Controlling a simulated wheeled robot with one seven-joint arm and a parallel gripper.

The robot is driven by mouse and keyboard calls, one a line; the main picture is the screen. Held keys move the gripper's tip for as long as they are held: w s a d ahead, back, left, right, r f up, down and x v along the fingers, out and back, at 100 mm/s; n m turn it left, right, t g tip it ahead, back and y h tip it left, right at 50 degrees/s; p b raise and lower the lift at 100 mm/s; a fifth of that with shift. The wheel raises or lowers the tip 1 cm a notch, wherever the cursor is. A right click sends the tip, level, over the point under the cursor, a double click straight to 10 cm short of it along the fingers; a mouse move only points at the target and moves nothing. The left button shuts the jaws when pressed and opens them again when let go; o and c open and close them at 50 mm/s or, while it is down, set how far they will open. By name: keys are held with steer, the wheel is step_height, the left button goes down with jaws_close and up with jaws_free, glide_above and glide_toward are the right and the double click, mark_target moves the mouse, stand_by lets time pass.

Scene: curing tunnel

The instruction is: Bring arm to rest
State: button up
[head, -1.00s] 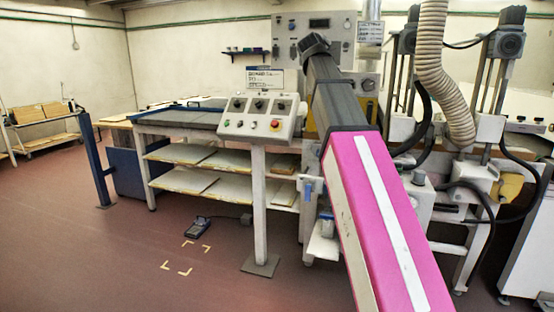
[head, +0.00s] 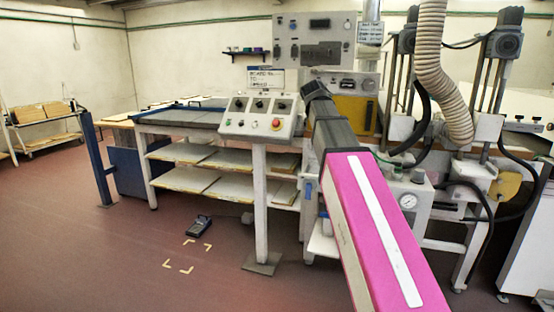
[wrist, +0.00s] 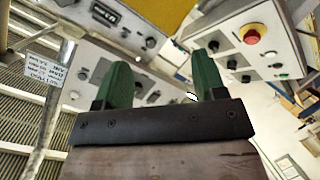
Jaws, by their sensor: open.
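My gripper (wrist: 160,88) shows in the wrist view as two green fingers set well apart on a dark bar. It is open, with nothing between the fingers. Behind the fingers are the grey machine panel (wrist: 120,30) and, at the right, the control box (wrist: 245,50) with a red button. In the head view my pink and dark arm rises from the lower right towards the machine. The gripper itself cannot be made out there.
The control box on its post (head: 260,200) stands just left of my arm. The machine's upper panel (head: 314,40) is behind it. A ribbed hose (head: 430,70) hangs at the right. The floor at left is clear.

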steer(key=s+d+f+m+g+y, duration=0.1)
steer(key=s+f+g, duration=0.15)
steer(key=f, duration=0.85)
steer(key=s+f+m+g, duration=0.1)
steer(key=s+f+g, duration=0.15)
steer(key=f, duration=0.85)
steer(key=s+d+f+m+g+y, duration=0.1)
steer(key=s+f+g, duration=0.15)
steer(key=f, duration=0.85)
steer(key=s+f+m+g+y, duration=0.2)
steer(key=s+f+g, duration=0.4)
steer(key=s+f, duration=1.5)
step_height(320, 180, down, 4)
steer(key=shift+s+r+m+y, duration=0.1)
steer(key=shift+s+m+y, duration=0.2)
steer(key=shift+m, duration=0.2)
